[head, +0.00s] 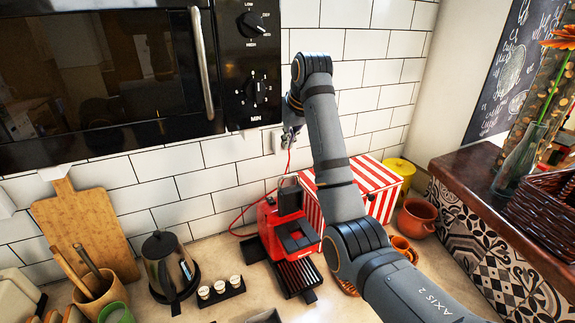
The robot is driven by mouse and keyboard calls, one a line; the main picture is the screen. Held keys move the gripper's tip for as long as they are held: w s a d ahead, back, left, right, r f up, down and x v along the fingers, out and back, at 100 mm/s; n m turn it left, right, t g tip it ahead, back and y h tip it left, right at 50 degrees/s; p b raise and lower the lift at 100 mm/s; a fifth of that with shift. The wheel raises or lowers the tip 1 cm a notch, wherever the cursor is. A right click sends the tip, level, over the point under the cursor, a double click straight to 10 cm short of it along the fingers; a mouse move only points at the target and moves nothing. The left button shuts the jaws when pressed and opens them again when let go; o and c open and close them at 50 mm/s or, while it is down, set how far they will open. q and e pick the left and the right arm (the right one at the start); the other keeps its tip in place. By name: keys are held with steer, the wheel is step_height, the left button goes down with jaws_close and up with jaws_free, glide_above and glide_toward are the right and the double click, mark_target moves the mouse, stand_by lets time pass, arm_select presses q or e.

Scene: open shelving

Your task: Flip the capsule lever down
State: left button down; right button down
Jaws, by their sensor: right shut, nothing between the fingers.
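The red capsule coffee machine (268,228) stands on the counter against the tiled wall, with a dark drip tray (298,276) at its front. A dark part sticks up at its top; I cannot tell for sure whether this is the lever or how it is set. My right arm comes in from the lower right and passes in front of the machine's right side. My left gripper is not in view.
A red-and-white striped box (375,177) stands behind my right arm. A black microwave (110,75) hangs at upper left. A kettle (168,265) and a tray of small cups (222,291) are left of the machine. Orange pots (416,217) stand to the right.

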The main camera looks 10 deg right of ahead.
step_height(320, 180, down, 9)
steer(key=p, duration=0.6)
steer(key=shift+w+r, duration=0.15)
steer(key=shift+r, duration=0.05)
steer(key=shift+w+f, duration=0.1)
steer(key=shift+w, duration=0.05)
